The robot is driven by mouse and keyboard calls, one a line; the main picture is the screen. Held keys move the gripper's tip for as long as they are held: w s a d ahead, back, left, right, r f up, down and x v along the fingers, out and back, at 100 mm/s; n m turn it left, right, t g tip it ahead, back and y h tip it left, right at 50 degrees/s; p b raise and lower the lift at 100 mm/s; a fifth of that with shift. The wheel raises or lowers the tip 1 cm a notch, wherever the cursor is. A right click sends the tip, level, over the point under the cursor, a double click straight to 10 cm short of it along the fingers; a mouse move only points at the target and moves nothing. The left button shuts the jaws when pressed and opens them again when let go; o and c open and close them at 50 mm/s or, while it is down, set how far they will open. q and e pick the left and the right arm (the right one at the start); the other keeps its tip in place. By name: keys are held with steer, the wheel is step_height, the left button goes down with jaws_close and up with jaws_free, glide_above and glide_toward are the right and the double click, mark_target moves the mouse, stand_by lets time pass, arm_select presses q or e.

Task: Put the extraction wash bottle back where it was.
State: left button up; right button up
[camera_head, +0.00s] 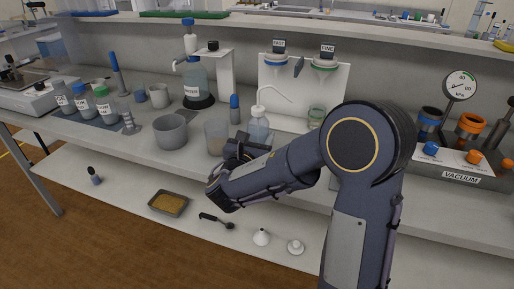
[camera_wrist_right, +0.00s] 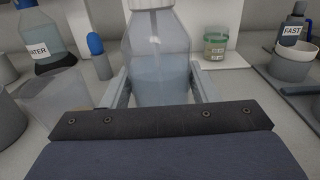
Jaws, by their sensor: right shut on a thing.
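The extraction wash bottle (camera_head: 259,128) is a clear squeeze bottle with a white cap and a bent spout. It is upright, in front of the white panel with the labelled funnels. My right gripper (camera_head: 247,146) reaches it from the front, with one finger on each side of its body. The wrist view shows the bottle (camera_wrist_right: 158,65) between the two fingers (camera_wrist_right: 158,92), with pale liquid inside. The gripper hides its base, so I cannot tell whether it touches the bench. My left gripper is not in view.
A clear beaker (camera_head: 216,137) stands just left of the bottle, with a blue-capped tube (camera_head: 234,108) behind it. A grey beaker (camera_head: 171,131) and the WATER bottle (camera_head: 196,80) are further left. A green-labelled jar (camera_wrist_right: 215,46) stands right of the bottle. The vacuum unit (camera_head: 462,178) is far right.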

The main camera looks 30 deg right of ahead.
steer(key=f, duration=0.3)
steer(key=shift+w+f+b, duration=0.2)
steer(key=shift+f+b, duration=0.05)
steer(key=shift+b, duration=0.05)
steer(key=shift+f, duration=0.2)
steer(key=o, duration=0.8)
steer(key=shift+r, duration=0.1)
steer(key=shift+r, duration=0.25)
steer(key=v, duration=1.2)
steer(key=shift+f, duration=0.15)
